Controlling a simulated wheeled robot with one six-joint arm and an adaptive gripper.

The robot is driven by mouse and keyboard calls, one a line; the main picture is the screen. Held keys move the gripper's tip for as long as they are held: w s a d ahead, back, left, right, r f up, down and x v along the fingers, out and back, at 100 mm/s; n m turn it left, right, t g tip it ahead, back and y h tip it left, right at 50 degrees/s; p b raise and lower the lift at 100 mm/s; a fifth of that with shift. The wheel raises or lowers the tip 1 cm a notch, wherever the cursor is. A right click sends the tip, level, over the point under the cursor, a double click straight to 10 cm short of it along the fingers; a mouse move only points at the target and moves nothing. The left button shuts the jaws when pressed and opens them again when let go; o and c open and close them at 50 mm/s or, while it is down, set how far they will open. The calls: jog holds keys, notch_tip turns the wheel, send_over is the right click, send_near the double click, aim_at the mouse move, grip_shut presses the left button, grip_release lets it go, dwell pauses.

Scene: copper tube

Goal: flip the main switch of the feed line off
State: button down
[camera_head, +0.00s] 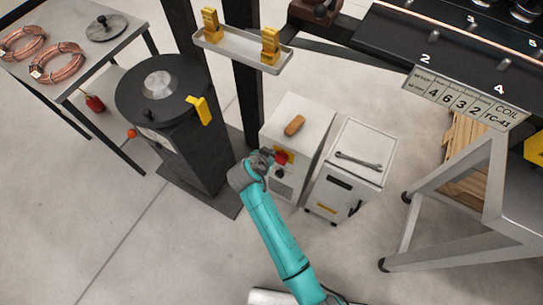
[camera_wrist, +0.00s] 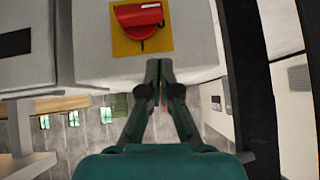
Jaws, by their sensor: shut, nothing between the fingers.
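The main switch (camera_wrist: 138,15) is a red rotary knob on a yellow plate (camera_wrist: 122,46), with its handle lying roughly crosswise in the wrist view. In the head view the red switch (camera_head: 281,157) is on the front of a light grey cabinet (camera_head: 309,117), partly hidden by my gripper. My gripper (camera_wrist: 158,64) is shut and empty, its fingertips together in front of the cabinet face, just below and right of the yellow plate in the wrist view. In the head view my gripper (camera_head: 268,156) is close beside the switch; contact cannot be told.
A second small cabinet (camera_head: 322,193) with a wrench (camera_head: 359,161) on top stands at the right. A dark cylindrical machine (camera_head: 183,139) stands at the left. A brown object (camera_head: 295,125) lies on the switch cabinet. A table (camera_head: 92,58) holds copper coils (camera_head: 58,62).

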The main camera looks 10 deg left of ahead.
jog(key=v, duration=0.7)
jog(key=shift+a, duration=0.25)
jog(key=s+d+f+n+y, duration=0.2)
jog(key=s+d+f, duration=0.4)
jog(key=d, duration=0.5)
jog(key=s+d+n+t+y, duration=0.2)
jog(key=s+d, duration=0.7)
jog(key=s, duration=0.2)
jog(key=s+d+r+t, duration=0.2)
jog(key=s+d+r, duration=0.2)
jog(key=s+r, duration=0.6)
jog(key=s+d+r+t+h, duration=0.1)
jog(key=s+d+r, duration=0.3)
jog(key=s+r, duration=0.5)
notch_tip(320, 180, up, 3)
jog(key=shift+s+f+t+h, duration=0.2)
jog(key=shift+s+t+h, duration=0.15)
jog(key=shift+t, duration=0.25)
jog(key=shift+d, duration=0.2)
